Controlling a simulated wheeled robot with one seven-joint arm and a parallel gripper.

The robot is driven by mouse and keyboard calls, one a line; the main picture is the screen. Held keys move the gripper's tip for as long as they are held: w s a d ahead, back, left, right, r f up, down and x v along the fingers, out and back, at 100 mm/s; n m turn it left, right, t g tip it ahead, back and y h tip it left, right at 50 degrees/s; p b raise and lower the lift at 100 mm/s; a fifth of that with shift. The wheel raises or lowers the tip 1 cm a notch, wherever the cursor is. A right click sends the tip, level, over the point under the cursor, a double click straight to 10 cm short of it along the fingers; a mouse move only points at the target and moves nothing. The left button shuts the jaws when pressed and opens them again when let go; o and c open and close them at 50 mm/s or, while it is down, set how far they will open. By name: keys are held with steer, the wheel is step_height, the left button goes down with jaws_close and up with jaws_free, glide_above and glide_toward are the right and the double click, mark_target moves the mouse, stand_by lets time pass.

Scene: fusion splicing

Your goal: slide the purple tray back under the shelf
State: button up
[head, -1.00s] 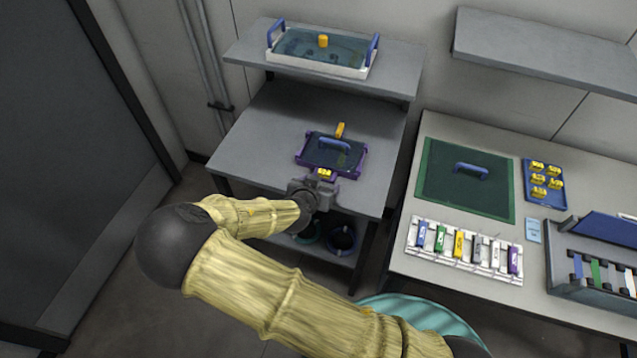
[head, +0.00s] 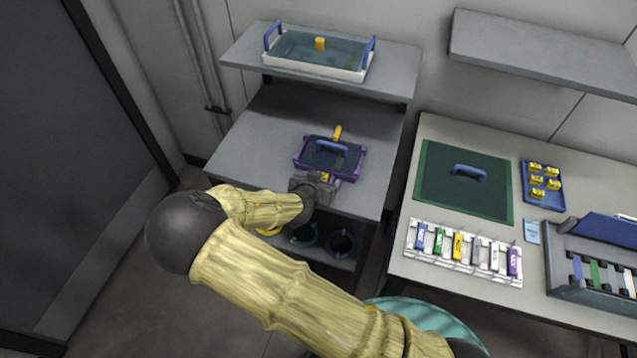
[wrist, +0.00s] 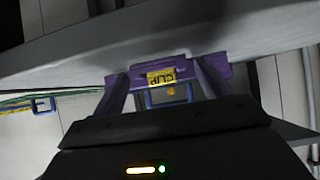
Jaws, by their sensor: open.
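The purple tray (head: 296,164) lies on the grey tabletop (head: 250,150) near its front edge, below and in front of the shelf (head: 240,57). It has a dark inside with a blue handle, and a yellow block (head: 338,132) shows at its back edge. My gripper (head: 326,178) is at the tray's front side, open. In the wrist view its two fingers (wrist: 162,88) reach toward the tray's purple front (wrist: 180,68), on either side of a yellow "CLIP" label (wrist: 161,77). I cannot tell whether they touch it.
A white tray (head: 340,72) with blue handles stands on the shelf. Dark round things (head: 341,243) sit on the lower level. To the right, a bench (head: 400,262) holds a green mat (head: 430,160), a blue tray and a marker rack. The tabletop behind the purple tray looks mostly clear.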

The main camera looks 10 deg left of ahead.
mark_target(335, 140)
steer(key=shift+w+d, duration=0.1)
steer(key=shift+w, duration=0.3)
steer(key=shift+w, duration=0.1)
steer(key=shift+w+d+b, duration=0.25)
steer(key=shift+w+b, duration=0.55)
steer(key=shift+w, duration=2.35)
steer(key=shift+w+d+b, duration=0.25)
steer(key=shift+w+b, duration=0.5)
steer(key=shift+w, duration=2.4)
steer(key=shift+w+d+b, duration=0.25)
steer(key=shift+w+b, duration=0.55)
steer(key=shift+w, duration=2.35)
steer(key=shift+s+a+r+p, duration=0.1)
steer(key=shift+s+a+p, duration=0.05)
steer(key=shift+s, duration=0.5)
steer(key=shift+s+a+r+p, duration=0.1)
steer(key=shift+s+p, duration=0.05)
steer(key=shift+s, duration=1.15)
steer(key=shift+s+a+r+p, duration=0.25)
steer(key=shift+s+p, duration=0.5)
steer(key=shift+s, duration=1.95)
steer(key=shift+s+a+r+p, duration=0.25)
steer(key=shift+s+p, duration=0.55)
steer(key=shift+s, duration=1.9)
steer(key=shift+s+a+r+p, duration=0.1)
steer(key=shift+s+r+p, duration=0.45)
steer(key=shift+s, duration=2.15)
steer(key=shift+f, duration=0.25)
